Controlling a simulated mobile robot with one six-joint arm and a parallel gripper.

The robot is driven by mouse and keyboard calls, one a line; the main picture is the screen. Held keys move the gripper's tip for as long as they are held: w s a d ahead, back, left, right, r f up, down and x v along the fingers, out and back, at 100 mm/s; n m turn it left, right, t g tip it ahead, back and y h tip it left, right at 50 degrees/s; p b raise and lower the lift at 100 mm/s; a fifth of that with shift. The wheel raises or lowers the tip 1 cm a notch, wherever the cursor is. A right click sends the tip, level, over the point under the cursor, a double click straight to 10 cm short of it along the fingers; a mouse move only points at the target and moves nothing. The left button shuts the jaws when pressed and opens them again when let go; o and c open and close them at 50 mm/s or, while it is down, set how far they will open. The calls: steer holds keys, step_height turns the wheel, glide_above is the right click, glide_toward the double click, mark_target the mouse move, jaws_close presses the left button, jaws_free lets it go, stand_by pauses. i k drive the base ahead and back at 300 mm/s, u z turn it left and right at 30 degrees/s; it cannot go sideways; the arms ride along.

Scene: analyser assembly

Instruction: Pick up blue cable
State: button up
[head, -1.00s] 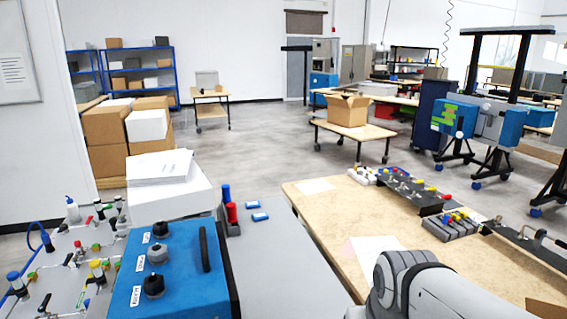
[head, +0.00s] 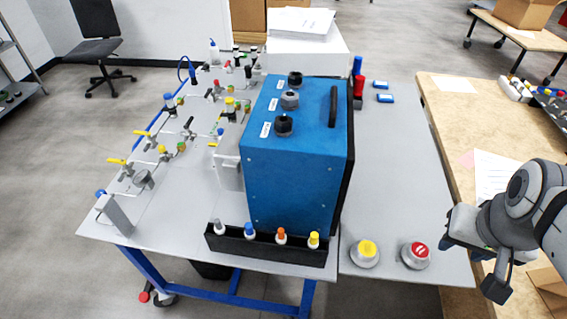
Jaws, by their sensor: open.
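A thin blue looped line (head: 181,66), which looks like the blue cable, stands at the far left edge of the grey table (head: 395,160). It arches up next to small fittings, and its lower end is too small to make out. My gripper (head: 472,266) is at the lower right, over the near right corner of the grey table. Its jaws are apart and nothing shows between them. It is far from the blue line, with the blue analyser box (head: 295,180) between them.
Valves and tubing (head: 188,130) cover the table's left part. A black tray (head: 265,250) of small bottles stands in front of the box. A yellow button (head: 367,249) and a red button (head: 416,254) are near my gripper. A wooden table (head: 450,115) stands at right.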

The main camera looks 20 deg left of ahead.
mark_target(250, 234)
steer(key=u, duration=0.35)
steer(key=k, duration=0.55)
steer(key=u, duration=0.75)
steer(key=k, duration=1.25)
steer(key=z, duration=0.1)
steer(key=i, duration=0.55)
steer(key=u, duration=0.45)
steer(key=i, duration=1.65)
steer(key=z, duration=0.5)
